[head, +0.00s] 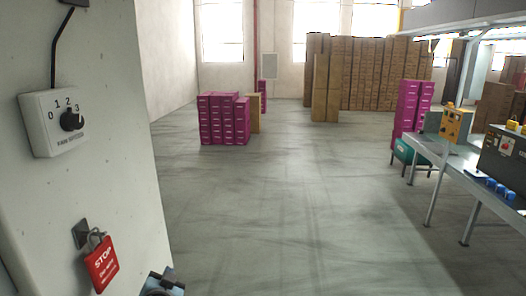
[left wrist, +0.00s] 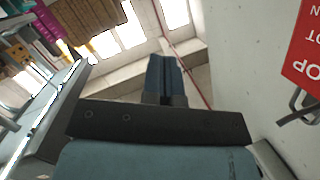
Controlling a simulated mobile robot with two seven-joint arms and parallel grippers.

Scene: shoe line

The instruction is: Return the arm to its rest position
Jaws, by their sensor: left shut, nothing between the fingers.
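My left gripper (head: 163,282) shows at the bottom edge of the head view, low and to the right of a pale wall or pillar. In the left wrist view its two blue-grey fingers (left wrist: 163,78) are together with nothing between them. The gripper is apart from the red STOP tag (head: 101,263), which hangs by a padlock from a hasp on the pillar. The tag also shows at the right of the left wrist view (left wrist: 305,50). My right gripper is not in view.
A rotary switch box (head: 54,122) is on the pillar (head: 105,190) at the left. A grey workbench (head: 450,170) with boxes stands at the right. Magenta boxes (head: 222,119) and brown carton stacks (head: 365,73) stand farther back. The floor (head: 290,200) between is clear.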

